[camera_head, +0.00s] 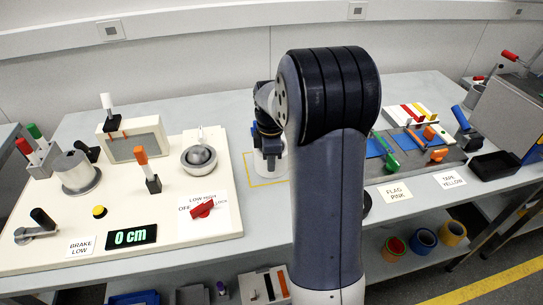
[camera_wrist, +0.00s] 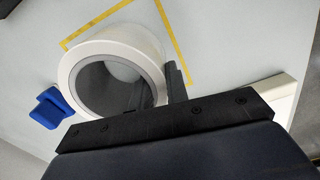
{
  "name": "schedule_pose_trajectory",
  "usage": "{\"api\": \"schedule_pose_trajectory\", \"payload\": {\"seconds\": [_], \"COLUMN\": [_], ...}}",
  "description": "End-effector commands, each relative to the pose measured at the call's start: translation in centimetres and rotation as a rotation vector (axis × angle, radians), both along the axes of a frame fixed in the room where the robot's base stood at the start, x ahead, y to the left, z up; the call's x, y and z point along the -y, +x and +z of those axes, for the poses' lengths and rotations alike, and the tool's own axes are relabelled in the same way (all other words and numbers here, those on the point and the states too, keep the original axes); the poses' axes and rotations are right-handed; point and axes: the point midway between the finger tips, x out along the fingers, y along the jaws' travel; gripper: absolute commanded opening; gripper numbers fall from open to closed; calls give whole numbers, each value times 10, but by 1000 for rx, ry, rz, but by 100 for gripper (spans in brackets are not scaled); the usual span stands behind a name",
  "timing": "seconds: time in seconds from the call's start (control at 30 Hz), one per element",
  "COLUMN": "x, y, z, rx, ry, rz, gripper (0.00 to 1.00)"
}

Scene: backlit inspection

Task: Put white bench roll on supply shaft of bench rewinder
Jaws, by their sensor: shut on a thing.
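The white bench roll (camera_wrist: 160,42), a wide ring with a grey inner core, is at the yellow outline on the table. It also shows in the head view (camera_head: 272,172), partly behind my arm. My gripper (camera_wrist: 160,88) is shut on the roll's wall, one finger inside the core and one outside. I cannot tell whether the roll is clear of the table. The bench rewinder (camera_head: 120,205) is on the left. A round metal hub (camera_head: 199,158) stands bare at its right, possibly the supply shaft. A pale spool (camera_head: 78,175) stands at its left.
The yellow outline (camera_head: 248,170) lies between rewinder and arm. An orange-topped lever (camera_head: 148,170) and red switch (camera_head: 203,208) stand near the hub. A blue block (camera_wrist: 47,107) is beside the roll. Tools and a black tray (camera_head: 497,165) are on the right.

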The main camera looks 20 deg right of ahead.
Motion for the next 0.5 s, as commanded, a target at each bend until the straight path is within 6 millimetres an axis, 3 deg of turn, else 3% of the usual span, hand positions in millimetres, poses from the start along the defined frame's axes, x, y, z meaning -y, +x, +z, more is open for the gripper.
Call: {"api": "schedule_pose_trajectory", "payload": {"seconds": [0.5], "x": [0], "y": [0], "z": [17], "rx": [2], "ry": [-1], "rz": [0], "gripper": [0]}}
